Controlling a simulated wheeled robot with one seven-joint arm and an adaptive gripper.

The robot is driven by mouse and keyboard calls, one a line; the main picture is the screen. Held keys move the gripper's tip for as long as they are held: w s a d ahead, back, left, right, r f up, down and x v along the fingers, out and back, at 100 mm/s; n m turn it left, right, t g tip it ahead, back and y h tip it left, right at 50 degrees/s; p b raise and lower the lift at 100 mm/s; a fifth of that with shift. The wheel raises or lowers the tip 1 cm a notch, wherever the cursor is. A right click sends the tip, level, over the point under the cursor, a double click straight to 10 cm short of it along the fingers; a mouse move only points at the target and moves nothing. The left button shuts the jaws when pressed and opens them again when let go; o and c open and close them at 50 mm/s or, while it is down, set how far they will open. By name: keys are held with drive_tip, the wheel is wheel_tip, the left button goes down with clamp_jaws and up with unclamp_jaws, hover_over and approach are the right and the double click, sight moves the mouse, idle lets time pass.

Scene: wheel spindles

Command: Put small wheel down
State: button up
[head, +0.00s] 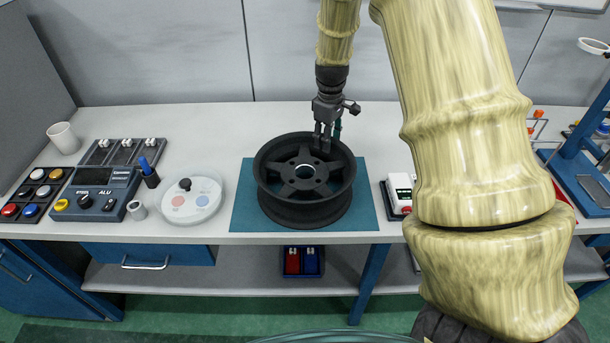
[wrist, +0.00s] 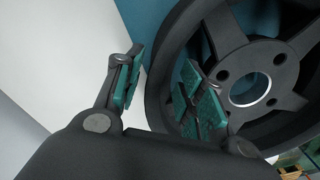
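The wheel (head: 306,205) is a dark grey spoked rim lying flat on a teal mat (head: 243,218) on the workbench. My gripper (head: 326,146) points down at the wheel's back right rim. In the wrist view, the wheel (wrist: 162,95) fills the right side. My gripper (wrist: 165,85) has its green-padded fingers apart there, one outside the rim and the other over the inside. The pads look clear of the rim, though exact contact is hard to tell. The wheel's underside is hidden.
A round white control pad (head: 190,203) and a blue control box (head: 98,192) stand left of the mat. A white and red device (head: 400,190) is close on its right. A blue stand (head: 585,150) is at far right. The bench (head: 215,120) behind is clear.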

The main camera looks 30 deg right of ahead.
drive_tip(key=f+p, duration=0.2)
drive_tip(key=f, duration=0.1)
drive_tip(key=shift+s+d+f, duration=0.15)
drive_tip(key=shift+s+f, duration=0.05)
drive_tip(key=shift+s, duration=0.2)
drive_tip(key=shift+f, duration=0.85)
clamp_jaws()
drive_tip(key=shift+r, duration=0.1)
